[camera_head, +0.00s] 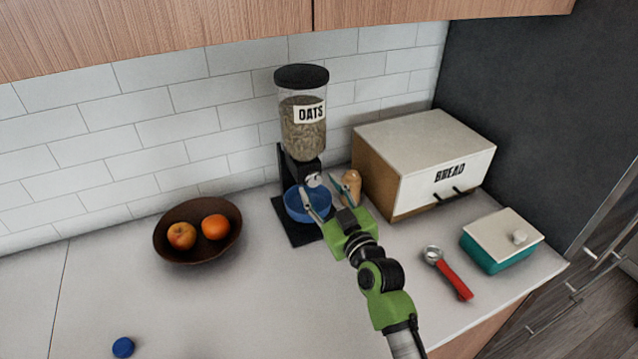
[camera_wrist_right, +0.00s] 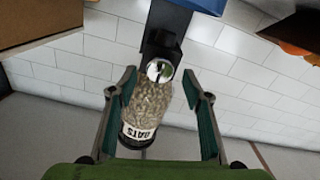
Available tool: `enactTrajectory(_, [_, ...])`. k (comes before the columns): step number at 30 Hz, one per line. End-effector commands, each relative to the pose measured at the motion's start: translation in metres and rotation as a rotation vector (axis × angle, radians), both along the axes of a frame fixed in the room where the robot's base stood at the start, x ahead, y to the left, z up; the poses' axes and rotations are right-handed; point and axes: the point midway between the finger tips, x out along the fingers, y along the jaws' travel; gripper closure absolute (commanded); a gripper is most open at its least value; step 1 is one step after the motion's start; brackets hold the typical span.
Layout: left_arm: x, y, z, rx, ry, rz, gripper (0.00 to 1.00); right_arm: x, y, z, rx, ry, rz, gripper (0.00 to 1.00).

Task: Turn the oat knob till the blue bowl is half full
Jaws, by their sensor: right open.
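The oat dispenser (camera_head: 303,125) stands against the tiled wall, its clear hopper holding oats under a black lid. Its silver knob (camera_head: 314,180) sits on the black neck below the hopper. The blue bowl (camera_head: 308,208) stands on the dispenser's black base under the outlet; I see blue inside and no oats, though a finger covers part of it. My right gripper (camera_head: 318,184) is open, its fingers spread to either side of the knob in the head view. In the right wrist view the knob (camera_wrist_right: 160,70) shows between the fingertips, with no clear contact. My left gripper is out of view.
A bread box (camera_head: 420,160) and a tan bottle-like object (camera_head: 351,185) stand right of the dispenser. A fruit bowl (camera_head: 190,250) is at left. A red-handled scoop (camera_head: 455,280), a teal container (camera_head: 490,255) and a blue cap (camera_head: 123,347) lie nearer. The front counter is mostly clear.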

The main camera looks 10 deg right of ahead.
Motion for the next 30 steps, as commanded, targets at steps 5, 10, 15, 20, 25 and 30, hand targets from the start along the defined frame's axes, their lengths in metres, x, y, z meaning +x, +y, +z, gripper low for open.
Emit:
enactTrajectory(5, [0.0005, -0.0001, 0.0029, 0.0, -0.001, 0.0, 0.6, 0.0124, 0.0024, 0.0001, 0.001, 0.001, 0.001, 0.55])
enactTrajectory(10, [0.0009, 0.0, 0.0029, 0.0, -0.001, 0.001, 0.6, 0.0145, 0.0028, 0.0, 0.001, 0.0, 0.0, 0.55])
enactTrajectory(15, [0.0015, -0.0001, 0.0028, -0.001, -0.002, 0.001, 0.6, 0.0143, 0.0029, -0.0001, 0.001, 0.0, 0.0, 0.6])
enactTrajectory(20, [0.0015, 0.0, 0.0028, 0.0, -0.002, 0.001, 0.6, 0.0141, 0.0028, -0.0002, 0.0, 0.0, 0.0, 0.93])
enactTrajectory(25, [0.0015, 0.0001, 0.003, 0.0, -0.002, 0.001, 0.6, 0.0141, 0.0027, -0.0001, 0.003, 0.001, 0.0, 0.93])
enactTrajectory(30, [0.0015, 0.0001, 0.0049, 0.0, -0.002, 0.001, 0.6, 0.0141, 0.0027, 0.0003, 0.032, 0.006, 0.0, 0.93])
